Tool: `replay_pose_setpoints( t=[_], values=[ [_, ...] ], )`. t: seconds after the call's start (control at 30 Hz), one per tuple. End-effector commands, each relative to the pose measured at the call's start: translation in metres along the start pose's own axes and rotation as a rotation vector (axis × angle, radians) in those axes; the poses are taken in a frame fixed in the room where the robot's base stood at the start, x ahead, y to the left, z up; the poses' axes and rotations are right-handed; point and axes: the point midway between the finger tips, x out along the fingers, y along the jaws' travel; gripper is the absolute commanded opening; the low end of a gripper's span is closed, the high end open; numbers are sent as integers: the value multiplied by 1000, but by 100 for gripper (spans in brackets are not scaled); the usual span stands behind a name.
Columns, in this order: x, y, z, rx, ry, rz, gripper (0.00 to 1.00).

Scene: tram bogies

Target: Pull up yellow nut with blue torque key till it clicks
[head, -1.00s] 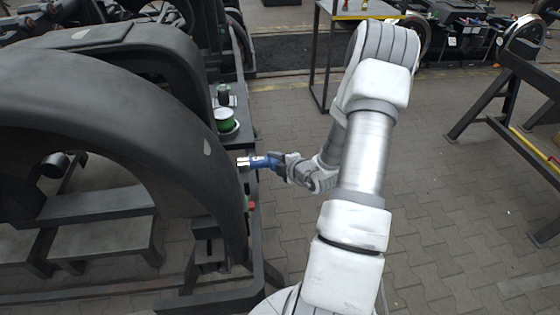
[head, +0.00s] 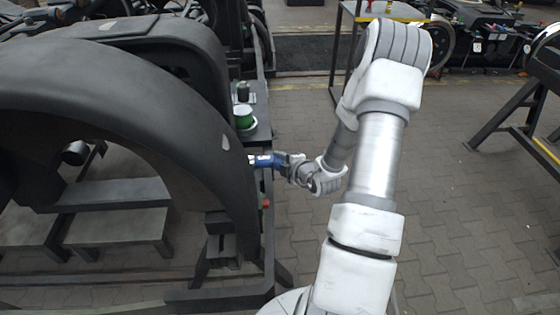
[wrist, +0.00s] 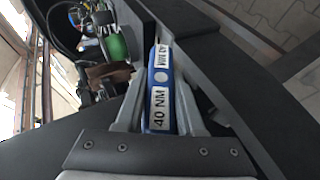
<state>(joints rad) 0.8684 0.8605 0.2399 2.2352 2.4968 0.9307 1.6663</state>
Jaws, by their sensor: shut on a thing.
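The blue torque key (head: 265,160) is held roughly level in my gripper (head: 282,163) at the right edge of the large black bogie cover. Its silver end points left, at the cover's edge, and is partly hidden there. In the wrist view the blue torque key (wrist: 160,75) lies between the two grey fingers of my gripper (wrist: 159,100), which are shut on it. White labels on it read "40 NM". I cannot make out the yellow nut in either view, nor whether the key's end touches a nut.
The curved black cover (head: 150,130) fills the left side. A green spool (head: 244,117) stands on a ledge just beyond the key. A small red part (head: 266,203) sits below it. A dark trestle (head: 510,110) is at far right. Paved floor (head: 450,200) is free to the right.

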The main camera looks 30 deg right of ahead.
Motion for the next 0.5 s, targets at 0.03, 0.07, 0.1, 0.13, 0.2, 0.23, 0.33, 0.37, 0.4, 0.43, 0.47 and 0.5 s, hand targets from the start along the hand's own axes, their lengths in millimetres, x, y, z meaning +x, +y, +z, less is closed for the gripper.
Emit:
replay_pose_setpoints(
  t=[0.03, 0.07, 0.1, 0.13, 0.2, 0.23, 0.33, 0.37, 0.4, 0.43, 0.47, 0.5],
  values=[
    [0, 2, 0, 0, 1, 2, 0],
    [0, 2, 0, 1, 1, 1, 0],
    [0, 2, 0, 2, 1, -2, 0],
    [-1, 3, 0, 3, 1, -6, 0],
    [-1, 3, -1, 8, 1, -17, 0],
    [-1, 3, -1, 10, 1, -23, 0],
    [-1, 3, -1, 16, 2, -39, 0],
    [-1, 3, -1, 18, 1, -44, 0],
    [-1, 3, -1, 21, 1, -51, 0],
    [-1, 3, 0, 23, 1, -55, 0],
    [-1, 4, 0, 26, 1, -60, 0],
    [-1, 4, 0, 28, 1, -66, 0]
  ],
)
